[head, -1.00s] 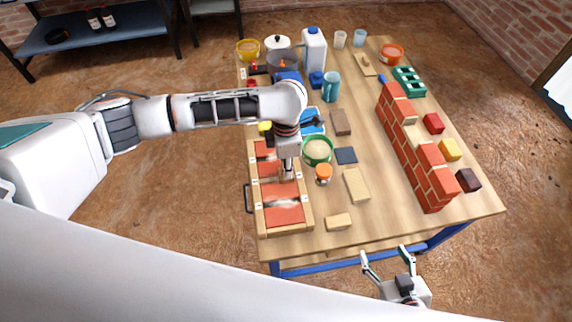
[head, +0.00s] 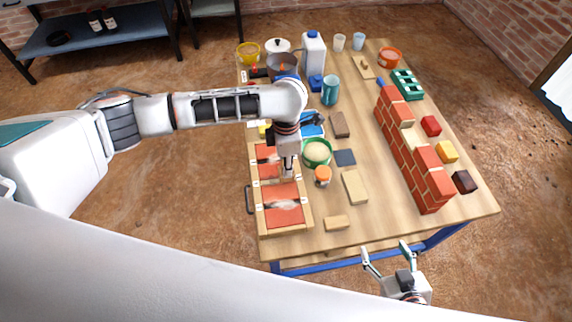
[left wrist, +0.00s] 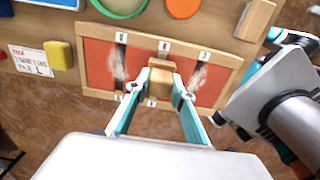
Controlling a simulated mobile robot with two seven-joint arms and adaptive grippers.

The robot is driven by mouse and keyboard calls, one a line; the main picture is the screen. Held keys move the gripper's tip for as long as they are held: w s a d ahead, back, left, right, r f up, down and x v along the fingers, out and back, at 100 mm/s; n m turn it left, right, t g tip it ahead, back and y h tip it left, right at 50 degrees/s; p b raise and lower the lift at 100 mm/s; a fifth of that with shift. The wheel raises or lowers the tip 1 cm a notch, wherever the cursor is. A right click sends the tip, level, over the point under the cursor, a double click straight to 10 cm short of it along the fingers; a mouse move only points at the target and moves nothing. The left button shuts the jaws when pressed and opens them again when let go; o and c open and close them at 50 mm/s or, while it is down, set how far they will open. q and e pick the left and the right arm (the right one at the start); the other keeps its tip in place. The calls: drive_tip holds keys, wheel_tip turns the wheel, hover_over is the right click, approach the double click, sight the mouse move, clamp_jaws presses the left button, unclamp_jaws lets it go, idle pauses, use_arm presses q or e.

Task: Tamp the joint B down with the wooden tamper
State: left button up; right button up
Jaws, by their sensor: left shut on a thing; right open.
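My left gripper (left wrist: 160,90) is shut on the wooden tamper (left wrist: 159,70), a small light wooden block in the left wrist view. It holds the tamper over the middle of the wooden tray (left wrist: 88,92), which has orange-red panels and pale smears at the side joints. The tamper hides the middle joint; the small labels are too blurred to tell which is joint B. Whether the tamper touches the joint, I cannot tell. In the head view the left gripper (head: 288,168) is above the tray (head: 310,216). My right gripper (head: 388,257) is open and empty, off the table's front edge.
A green-rimmed bowl (head: 317,152) and an orange-lidded jar (head: 323,175) stand close right of the tray. A brick wall (head: 410,150) stands at the table's right. Wooden blocks (head: 355,187) lie between them. A jug (head: 314,52) and pots stand at the back.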

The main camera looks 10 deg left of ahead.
use_arm(q)
drive_tip(key=shift+r+p, duration=1.35)
drive_tip(key=shift+r, duration=0.2)
drive_tip(key=shift+r+p, duration=0.8)
drive_tip(key=shift+p, duration=0.1)
